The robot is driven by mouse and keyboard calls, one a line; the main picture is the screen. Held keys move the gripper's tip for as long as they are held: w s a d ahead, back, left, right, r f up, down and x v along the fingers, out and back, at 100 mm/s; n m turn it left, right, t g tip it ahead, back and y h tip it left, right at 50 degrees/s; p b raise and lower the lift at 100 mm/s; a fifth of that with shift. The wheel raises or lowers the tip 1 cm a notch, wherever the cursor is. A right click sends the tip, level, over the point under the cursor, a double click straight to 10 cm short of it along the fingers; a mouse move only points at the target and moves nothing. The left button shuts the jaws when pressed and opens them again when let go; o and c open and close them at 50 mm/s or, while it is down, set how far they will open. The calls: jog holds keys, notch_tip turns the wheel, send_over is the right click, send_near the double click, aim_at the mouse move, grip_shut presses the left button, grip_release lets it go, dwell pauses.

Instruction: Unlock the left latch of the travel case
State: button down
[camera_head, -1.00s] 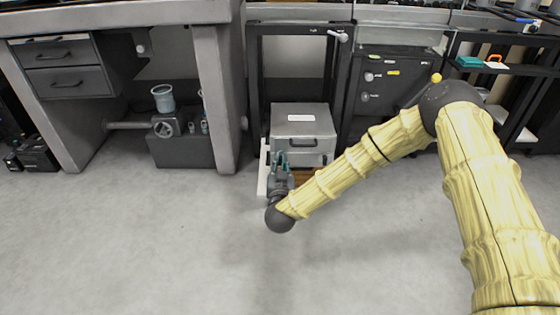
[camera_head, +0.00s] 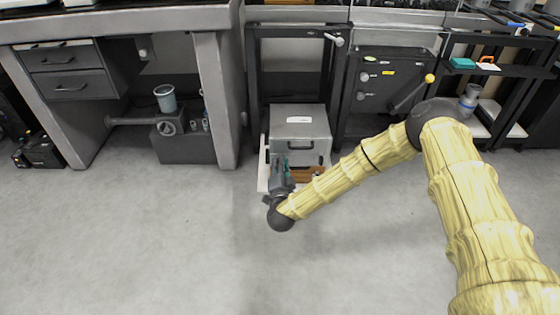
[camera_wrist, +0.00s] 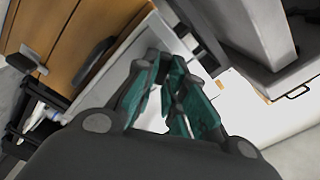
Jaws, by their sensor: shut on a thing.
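The grey travel case (camera_head: 312,119) stands in a black-framed bay, with a white label on top and a dark handle on its front. My gripper (camera_head: 288,165) is low at the case's front left. In the wrist view its teal fingers (camera_wrist: 165,72) are closed in to a narrow gap. They are shut on a small part that they mostly cover, at the place of the left latch. The latch itself cannot be made out clearly.
A wooden drawer front (camera_head: 309,173) lies below the case. A grey table leg (camera_head: 217,105) stands close on the left. A dark cabinet (camera_head: 379,90) with knobs and a yellow-tipped lever stands on the right. The floor in front is clear.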

jog(key=m+p, duration=0.1)
jog(key=m, duration=0.4)
jog(key=shift+d+f+m, duration=0.1)
jog(key=shift+f+m, duration=0.05)
jog(key=shift+m, duration=0.25)
dwell(0.4)
jog(key=c, duration=1.5)
grip_release()
jog(key=shift+s, duration=0.1)
jog(key=s, duration=1.1)
jog(key=shift+s, duration=0.4)
jog(key=shift+s+f, duration=0.1)
